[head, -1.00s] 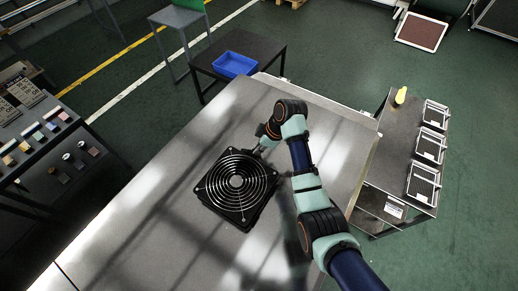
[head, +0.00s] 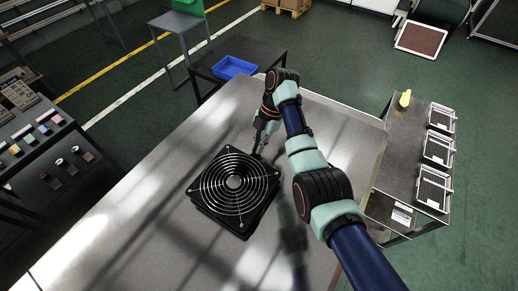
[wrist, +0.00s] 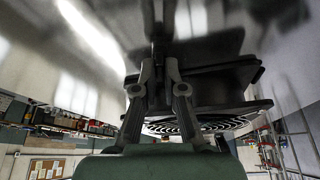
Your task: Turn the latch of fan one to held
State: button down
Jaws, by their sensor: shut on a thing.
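Fan one (head: 233,183), a black square fan with a round wire guard, lies flat on the grey metal table (head: 130,215). My gripper (head: 258,152) reaches down to the fan's far right corner. Its fingers are close together on a small part there, which I take to be the latch; the fingers hide it and its setting cannot be read. In the wrist view my gripper (wrist: 159,62) points up the picture with its fingers nearly together. The fan's dark edge and guard (wrist: 195,125) show just behind and to the right of the fingers.
A blue bin (head: 234,67) sits on a dark side table beyond the far table edge. A cart (head: 385,160) with several white-framed racks and a yellow item (head: 405,98) stands at the right. A shelf of small coloured parts is at the left. The table around the fan is clear.

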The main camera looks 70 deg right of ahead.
jog(key=shift+w+n+g+b, duration=0.1)
jog(key=shift+n+g+b, duration=0.4)
jog(key=shift+n, duration=0.8)
jog(key=shift+n+y, duration=0.3)
jog(key=c, duration=1.3)
grip_release()
jog(key=shift+o, duration=0.2)
jog(key=v, duration=0.7)
jog(key=shift+r, duration=0.3)
jog(key=shift+d, duration=0.1)
